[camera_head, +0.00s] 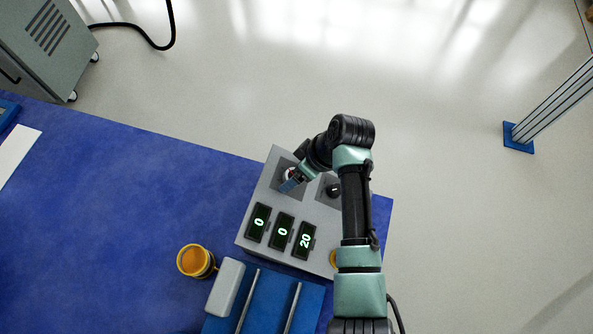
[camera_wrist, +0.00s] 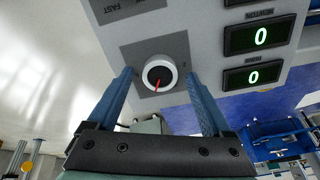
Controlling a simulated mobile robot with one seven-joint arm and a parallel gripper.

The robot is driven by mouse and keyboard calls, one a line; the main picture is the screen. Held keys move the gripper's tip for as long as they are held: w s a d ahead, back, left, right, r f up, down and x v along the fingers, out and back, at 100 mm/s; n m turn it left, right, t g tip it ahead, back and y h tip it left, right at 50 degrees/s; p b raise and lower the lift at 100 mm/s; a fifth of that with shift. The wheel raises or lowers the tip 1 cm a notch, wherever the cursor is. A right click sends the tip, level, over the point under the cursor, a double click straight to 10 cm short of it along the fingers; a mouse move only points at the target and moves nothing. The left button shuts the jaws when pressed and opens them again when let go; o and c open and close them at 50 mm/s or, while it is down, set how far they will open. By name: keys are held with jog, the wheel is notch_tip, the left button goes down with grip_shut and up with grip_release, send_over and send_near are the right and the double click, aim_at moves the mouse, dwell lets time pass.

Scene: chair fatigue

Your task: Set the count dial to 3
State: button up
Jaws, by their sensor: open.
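In the head view the dial (camera_head: 291,172) is partly hidden by my gripper. My gripper (camera_head: 290,185) is open, its two blue fingers on either side of the dial. In the wrist view my gripper (camera_wrist: 160,76) frames the dial with a gap at each side, and contact is not visible.
The grey control box (camera_head: 258,238) has displays reading 0 (camera_head: 259,222), 0 (camera_head: 282,231) and 20 (camera_head: 305,240). A black knob (camera_head: 333,190) sits beside the dial. A yellow-rimmed cup (camera_head: 196,261) and blue rail fixture (camera_head: 265,300) stand on the blue bench (camera_head: 120,210).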

grip_shut()
jog(key=shift+n, duration=0.3)
jog(key=n, duration=1.1)
jog(key=shift+s, duration=0.1)
dwell(0.6)
grip_release()
